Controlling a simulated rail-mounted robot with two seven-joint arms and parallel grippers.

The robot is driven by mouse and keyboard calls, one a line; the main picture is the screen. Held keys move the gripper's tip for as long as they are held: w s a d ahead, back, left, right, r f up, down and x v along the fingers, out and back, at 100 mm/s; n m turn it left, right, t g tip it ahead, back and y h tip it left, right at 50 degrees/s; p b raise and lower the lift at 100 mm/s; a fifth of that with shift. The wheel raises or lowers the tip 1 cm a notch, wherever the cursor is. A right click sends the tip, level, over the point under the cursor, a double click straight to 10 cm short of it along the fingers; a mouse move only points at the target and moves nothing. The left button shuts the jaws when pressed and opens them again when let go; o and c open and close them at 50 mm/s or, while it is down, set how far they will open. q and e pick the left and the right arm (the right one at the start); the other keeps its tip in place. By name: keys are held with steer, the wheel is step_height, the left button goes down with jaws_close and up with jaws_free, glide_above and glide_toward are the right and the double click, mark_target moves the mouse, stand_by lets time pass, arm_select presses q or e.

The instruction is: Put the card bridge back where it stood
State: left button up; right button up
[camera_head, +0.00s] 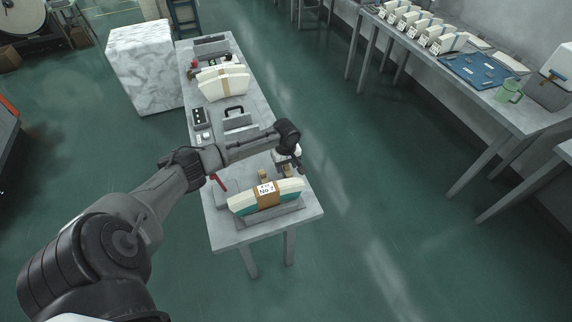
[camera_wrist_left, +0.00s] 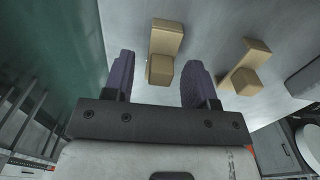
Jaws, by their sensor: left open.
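A brown card piece (camera_head: 267,194) with a white "No 2" label sits over the middle of a curved cream and teal stack (camera_head: 240,204) at the near end of the grey bench; I take it for the card bridge. My left gripper (camera_head: 290,162) is just behind this stack, above the bench. In the left wrist view its two purple-padded fingers (camera_wrist_left: 160,78) are open and empty. A tan stepped block (camera_wrist_left: 167,38) lies ahead of the gap between them, and a second tan block (camera_wrist_left: 246,62) lies to the right. My right gripper is not in view.
The narrow bench (camera_head: 225,238) also carries a second banded cream stack (camera_head: 222,84), a black-handled plate (camera_head: 236,119) and a dark box (camera_head: 200,118). A marble-patterned block (camera_head: 145,62) stands left. A side table at right holds several labelled stacks and a blue mat (camera_head: 478,70).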

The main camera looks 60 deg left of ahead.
arm_select(q)
steer(key=shift+r, duration=0.1)
step_height(320, 180, up, 12)
steer(key=p, duration=0.2)
stand_by(0.3)
